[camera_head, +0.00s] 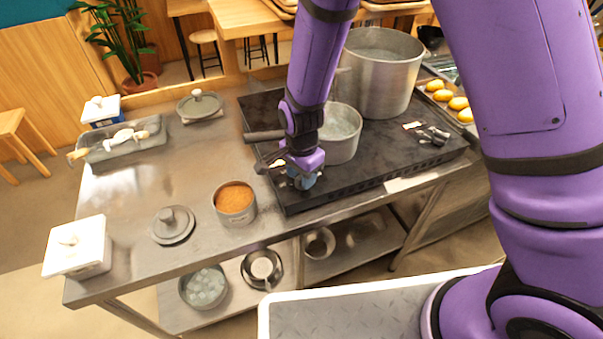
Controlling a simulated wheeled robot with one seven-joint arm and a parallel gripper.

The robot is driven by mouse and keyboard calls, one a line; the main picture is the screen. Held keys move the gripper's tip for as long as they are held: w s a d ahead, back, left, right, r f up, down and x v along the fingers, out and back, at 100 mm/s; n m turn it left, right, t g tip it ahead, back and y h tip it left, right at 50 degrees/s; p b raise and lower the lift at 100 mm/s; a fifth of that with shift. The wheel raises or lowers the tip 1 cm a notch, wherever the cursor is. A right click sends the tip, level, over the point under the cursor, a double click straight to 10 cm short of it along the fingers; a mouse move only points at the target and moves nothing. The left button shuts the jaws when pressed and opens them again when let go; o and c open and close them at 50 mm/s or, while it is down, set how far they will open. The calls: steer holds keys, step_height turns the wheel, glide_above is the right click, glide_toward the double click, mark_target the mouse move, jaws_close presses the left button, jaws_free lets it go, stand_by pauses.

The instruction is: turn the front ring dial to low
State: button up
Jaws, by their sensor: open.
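The black stove (400,165) stands on the right part of the steel counter. My gripper (300,179) is low over the stove's near left part, left of the smaller pot. The jaws are open, though the fingertips are small and partly covered by my wrist. A small blue-grey piece (308,181) shows at the fingertips; I cannot tell whether it is the front ring dial or whether the fingers touch it. Small dark knob-like parts (435,134) sit by a red and white label on the stove's right side. No dial setting can be read.
A smaller metal pot (341,136) stands close right of my gripper, with a large pot (382,75) behind it. A pot of orange-brown food (235,201) and a grey lid (172,224) stand to the left. The counter's middle left is clear.

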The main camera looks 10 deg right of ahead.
jaws_close()
steer(key=n, duration=0.4)
steer(key=shift+d+n, duration=0.1)
steer(key=shift+n, duration=0.3)
steer(key=n, duration=0.4)
steer(key=shift+n, duration=0.3)
steer(key=n, duration=0.4)
steer(key=shift+d, duration=0.15)
steer(key=shift+n, duration=2.1)
